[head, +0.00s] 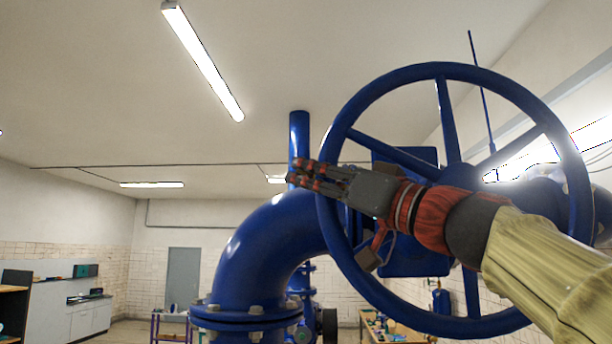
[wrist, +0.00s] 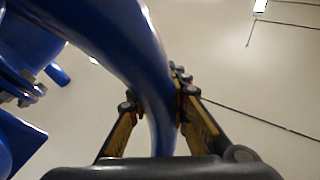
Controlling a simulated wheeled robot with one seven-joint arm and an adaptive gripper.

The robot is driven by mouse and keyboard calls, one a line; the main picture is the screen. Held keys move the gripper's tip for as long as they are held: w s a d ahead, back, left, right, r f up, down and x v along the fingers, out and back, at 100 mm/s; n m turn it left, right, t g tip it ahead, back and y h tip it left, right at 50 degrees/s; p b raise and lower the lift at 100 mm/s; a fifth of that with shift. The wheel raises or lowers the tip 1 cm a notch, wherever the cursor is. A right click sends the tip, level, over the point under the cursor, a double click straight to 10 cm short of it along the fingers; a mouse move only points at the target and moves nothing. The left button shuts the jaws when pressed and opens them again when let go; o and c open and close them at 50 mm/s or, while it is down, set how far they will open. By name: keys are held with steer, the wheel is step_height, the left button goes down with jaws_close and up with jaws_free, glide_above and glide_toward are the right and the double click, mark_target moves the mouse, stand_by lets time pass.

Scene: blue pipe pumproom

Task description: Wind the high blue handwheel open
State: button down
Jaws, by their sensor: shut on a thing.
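The high blue handwheel (head: 443,75) fills the right half of the head view, a large rim with several spokes meeting at a hub. My gripper (head: 306,176) is at the left side of the rim, with my arm crossing in front of the wheel from the lower right. In the wrist view the blue rim (wrist: 133,55) runs down between the two fingers of my gripper (wrist: 155,108), which are shut on it.
A thick blue pipe elbow (head: 262,245) with a bolted flange stands left of and behind the wheel. A thin blue rod (head: 481,90) rises behind the wheel. A work table (head: 395,333) stands low at the back, and a white cabinet (head: 90,318) is far left.

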steer(key=shift+f, duration=0.1)
stand_by(0.3)
steer(key=d+f+n+g+h+b, duration=0.3)
steer(key=d+f+h, duration=0.1)
steer(key=f, duration=0.7)
steer(key=d+f+n+g+h+b, duration=0.2)
steer(key=d+f+n+h+b, duration=0.1)
steer(key=f, duration=0.8)
steer(key=shift+d+n+g+h, duration=0.35)
steer(key=shift+d+h, duration=0.25)
steer(key=shift+d, duration=0.6)
